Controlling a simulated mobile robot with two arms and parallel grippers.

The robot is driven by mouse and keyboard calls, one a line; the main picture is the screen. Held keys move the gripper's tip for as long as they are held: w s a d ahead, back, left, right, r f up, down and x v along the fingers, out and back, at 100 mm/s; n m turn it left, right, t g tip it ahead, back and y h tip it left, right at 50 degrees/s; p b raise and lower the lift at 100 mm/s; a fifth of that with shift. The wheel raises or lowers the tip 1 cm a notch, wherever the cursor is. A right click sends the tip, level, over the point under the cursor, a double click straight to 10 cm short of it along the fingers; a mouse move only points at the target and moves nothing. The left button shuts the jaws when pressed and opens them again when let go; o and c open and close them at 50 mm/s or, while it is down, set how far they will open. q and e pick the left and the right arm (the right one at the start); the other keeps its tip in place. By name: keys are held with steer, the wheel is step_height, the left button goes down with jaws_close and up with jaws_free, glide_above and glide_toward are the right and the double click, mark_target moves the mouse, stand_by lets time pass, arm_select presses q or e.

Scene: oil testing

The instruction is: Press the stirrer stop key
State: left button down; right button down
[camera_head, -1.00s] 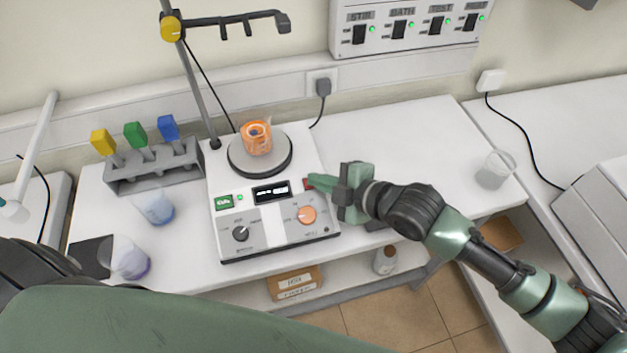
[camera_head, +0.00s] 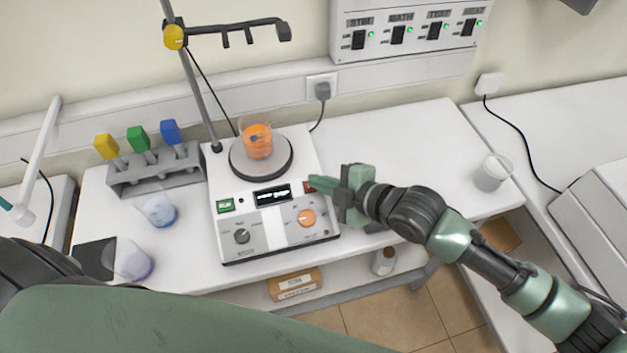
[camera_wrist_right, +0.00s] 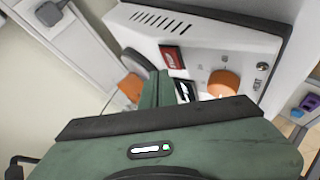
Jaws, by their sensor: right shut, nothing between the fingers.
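The stirrer (camera_head: 280,240) is a white hotplate box with a round plate, a display (camera_head: 272,195), a green key (camera_head: 225,206) and two knobs. The red stop key (camera_head: 309,187) is right of the display, partly covered by my right gripper (camera_head: 318,182). It also shows in the right wrist view (camera_wrist_right: 172,57). My right gripper is shut and empty, its fingertips at the key; I cannot tell whether they touch it. A beaker of orange liquid (camera_head: 257,146) stands on the plate. My left gripper is not in view.
A stand rod (camera_head: 191,80) with a clamp rises behind the stirrer. A grey rack (camera_head: 155,172) with coloured-top tools and two flasks are at left. An empty beaker (camera_head: 491,173) stands at right. A switch panel (camera_head: 405,45) is on the wall. The bench right of the stirrer is mostly clear.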

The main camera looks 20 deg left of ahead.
steer(key=r+p, duration=0.1)
steer(key=s+r+p, duration=0.1)
steer(key=r+p, duration=0.1)
steer(key=d+r+p, duration=0.1)
steer(key=shift+s+r+p, duration=0.25)
steer(key=shift+r+p, duration=0.1)
stand_by(0.5)
stand_by(0.5)
